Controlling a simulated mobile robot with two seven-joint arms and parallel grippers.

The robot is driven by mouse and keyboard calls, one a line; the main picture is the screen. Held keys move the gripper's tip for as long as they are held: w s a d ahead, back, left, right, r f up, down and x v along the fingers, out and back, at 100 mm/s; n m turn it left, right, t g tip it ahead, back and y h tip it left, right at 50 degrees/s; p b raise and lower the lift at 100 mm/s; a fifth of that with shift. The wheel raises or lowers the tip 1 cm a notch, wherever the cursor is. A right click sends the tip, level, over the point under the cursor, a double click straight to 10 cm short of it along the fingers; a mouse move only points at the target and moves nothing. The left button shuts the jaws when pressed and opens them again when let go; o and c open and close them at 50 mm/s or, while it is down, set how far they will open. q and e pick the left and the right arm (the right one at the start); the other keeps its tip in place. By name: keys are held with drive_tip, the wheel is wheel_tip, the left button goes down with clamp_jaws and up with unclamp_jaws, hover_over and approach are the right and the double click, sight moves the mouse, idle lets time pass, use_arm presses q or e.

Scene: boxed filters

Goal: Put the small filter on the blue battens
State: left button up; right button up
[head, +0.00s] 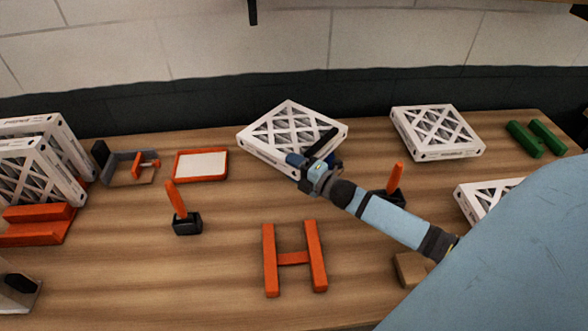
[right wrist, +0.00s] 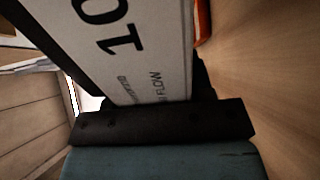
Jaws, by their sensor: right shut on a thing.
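My right gripper (head: 314,153) is shut on the near right edge of a white-framed filter (head: 290,124) at the back middle of the table. In the right wrist view the filter (right wrist: 135,50) stands between the dark jaws (right wrist: 160,112), its printed side showing. A bit of dark blue (head: 341,161) shows beside the gripper under the filter's right corner. It may be a blue batten, but the filter and gripper hide most of it. I cannot tell whether the filter rests on it or is held just above. My left gripper is not in view.
Orange battens (head: 293,258) lie bare at front middle; green battens (head: 538,138) are far right. Other filters lie at right (head: 437,132) and stand at left (head: 40,165). An orange tray (head: 200,165) and upright orange-handled tools (head: 187,223) are nearby. Wood between them is clear.

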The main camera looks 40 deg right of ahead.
drive_tip(key=shift+f, duration=2.1)
drive_tip(key=o, duration=1)
drive_tip(key=shift+c, duration=0.2)
drive_tip(key=shift+r, duration=0.2)
drive_tip(key=b+v, duration=0.1)
drive_tip(key=v, duration=0.6)
drive_tip(key=shift+f, duration=0.15)
drive_tip(key=shift+s+d, duration=0.1)
drive_tip(key=shift+s, duration=0.1)
